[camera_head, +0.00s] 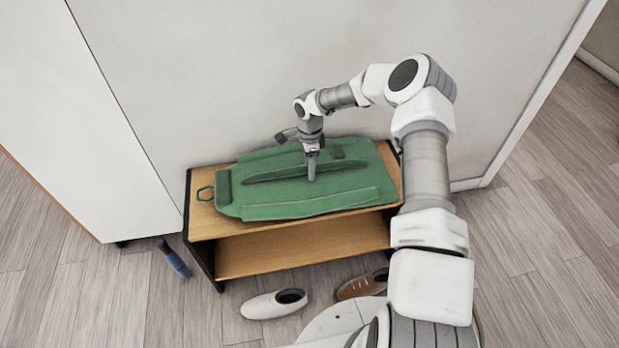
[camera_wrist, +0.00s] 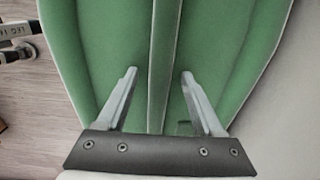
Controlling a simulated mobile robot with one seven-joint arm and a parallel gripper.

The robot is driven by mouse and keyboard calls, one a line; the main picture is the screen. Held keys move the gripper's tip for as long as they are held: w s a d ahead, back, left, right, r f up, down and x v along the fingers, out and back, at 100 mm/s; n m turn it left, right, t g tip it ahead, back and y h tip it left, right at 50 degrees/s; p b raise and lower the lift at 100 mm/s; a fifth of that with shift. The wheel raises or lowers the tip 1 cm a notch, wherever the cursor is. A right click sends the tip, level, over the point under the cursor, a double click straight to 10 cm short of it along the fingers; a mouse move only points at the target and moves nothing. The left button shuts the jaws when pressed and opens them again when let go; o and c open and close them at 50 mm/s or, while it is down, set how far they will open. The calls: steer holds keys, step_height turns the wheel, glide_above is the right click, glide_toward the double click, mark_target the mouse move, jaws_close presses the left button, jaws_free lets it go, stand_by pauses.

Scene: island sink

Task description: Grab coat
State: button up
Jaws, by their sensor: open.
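The green coat (camera_head: 270,205) lies spread flat on top of a low wooden bench, with a raised fold along its middle. My gripper (camera_head: 312,178) points down over the coat's middle. In the wrist view the coat (camera_wrist: 110,40) fills most of the picture, and its raised ridge runs between the two fingers of my gripper (camera_wrist: 160,75). The fingers are apart, one on each side of the ridge. I cannot tell whether the fingertips touch the cloth.
The wooden bench (camera_head: 300,250) has an open lower shelf and stands against a white wall (camera_head: 250,80). A white shoe (camera_head: 262,305), a brown shoe (camera_head: 362,285) and a blue cylindrical object (camera_head: 173,259) are on the floor.

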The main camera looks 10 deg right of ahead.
jaws_close()
stand_by(1.3)
